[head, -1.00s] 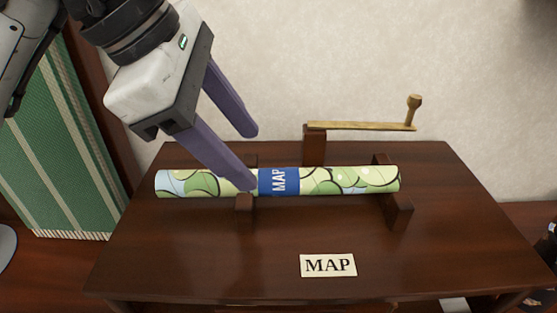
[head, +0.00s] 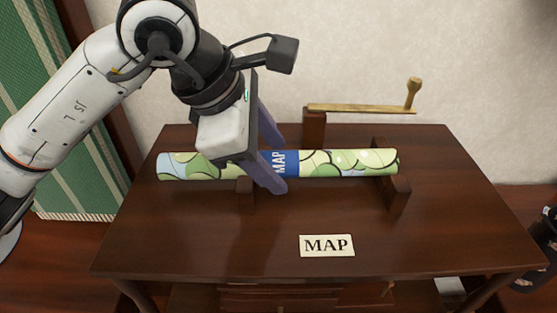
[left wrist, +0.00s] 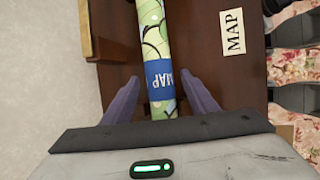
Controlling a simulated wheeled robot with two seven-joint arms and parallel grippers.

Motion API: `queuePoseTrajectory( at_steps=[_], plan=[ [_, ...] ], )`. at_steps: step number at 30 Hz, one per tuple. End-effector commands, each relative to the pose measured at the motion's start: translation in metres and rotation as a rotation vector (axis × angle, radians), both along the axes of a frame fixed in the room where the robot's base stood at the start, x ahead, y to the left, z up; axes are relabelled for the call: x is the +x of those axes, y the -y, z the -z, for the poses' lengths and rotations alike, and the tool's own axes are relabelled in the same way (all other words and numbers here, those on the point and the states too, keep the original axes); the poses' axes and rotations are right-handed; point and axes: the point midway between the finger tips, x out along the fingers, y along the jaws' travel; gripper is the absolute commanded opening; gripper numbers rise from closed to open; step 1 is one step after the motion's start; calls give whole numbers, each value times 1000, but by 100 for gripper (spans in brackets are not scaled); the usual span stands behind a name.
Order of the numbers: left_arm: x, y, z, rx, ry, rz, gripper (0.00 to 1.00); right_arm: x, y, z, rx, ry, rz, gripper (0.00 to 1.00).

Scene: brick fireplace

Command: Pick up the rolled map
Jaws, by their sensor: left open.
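The rolled map (head: 340,162) is a green patterned tube with a blue band reading MAP. It lies level across two dark wooden cradle supports on the brown table (head: 200,235). My left gripper (head: 276,168) is open at the blue band, with one purple finger on the far side and one on the near side of the tube. In the left wrist view the map (left wrist: 153,40) runs between the two spread fingers (left wrist: 157,95), with a gap on each side. My right gripper is not in view.
A MAP label card (head: 327,245) lies at the table's front. A wooden post with a brass-coloured arm (head: 362,108) stands behind the map, near the wall. A green striped textile (head: 60,130) hangs at the left. The table's right side is clear.

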Motion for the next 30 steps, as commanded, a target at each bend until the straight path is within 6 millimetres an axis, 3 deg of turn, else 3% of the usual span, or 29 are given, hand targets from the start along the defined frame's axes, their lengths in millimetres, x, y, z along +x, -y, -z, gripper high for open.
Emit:
queuePoseTrajectory(
  at_steps=[4,12,14,22,30],
  plan=[
    [0,0,0,-1,0,0,51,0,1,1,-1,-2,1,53],
    [0,0,0,-1,0,0,6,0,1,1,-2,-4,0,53],
    [0,0,-1,-2,1,0,1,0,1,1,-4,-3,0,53],
    [0,0,-10,-3,3,1,1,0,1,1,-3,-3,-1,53],
    [1,0,-62,-2,5,-1,1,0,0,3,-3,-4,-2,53]
  ],
)
